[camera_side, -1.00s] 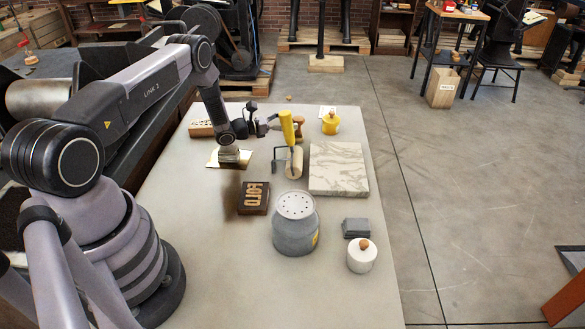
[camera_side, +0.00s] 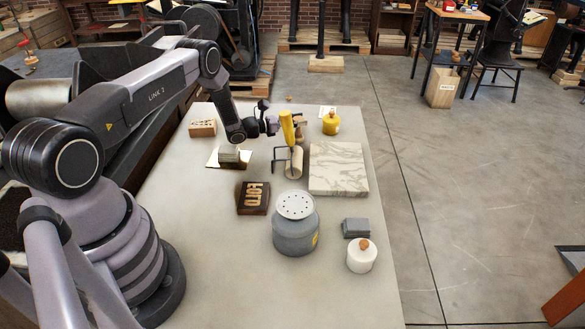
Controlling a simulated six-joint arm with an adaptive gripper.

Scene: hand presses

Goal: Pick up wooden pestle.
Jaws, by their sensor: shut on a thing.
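The wooden pestle (camera_side: 300,132) is a small brown shape at the far part of the bench, just behind and right of the yellow brayer handle (camera_side: 286,126), which hides part of it. My gripper (camera_side: 292,124) reaches in from the left behind that handle and is shut on the pestle. Its fingertips are mostly hidden by the handle, so the exact grip does not show. I cannot tell whether the pestle is clear of the bench.
The brayer's roller (camera_side: 294,162) stands near a marble slab (camera_side: 338,182). A yellow pot (camera_side: 331,123) is behind right. A lettered block (camera_side: 253,198), a grey perforated can (camera_side: 296,225), a grey block (camera_side: 355,228) and a white jar (camera_side: 361,258) are nearer. The bench's left front is clear.

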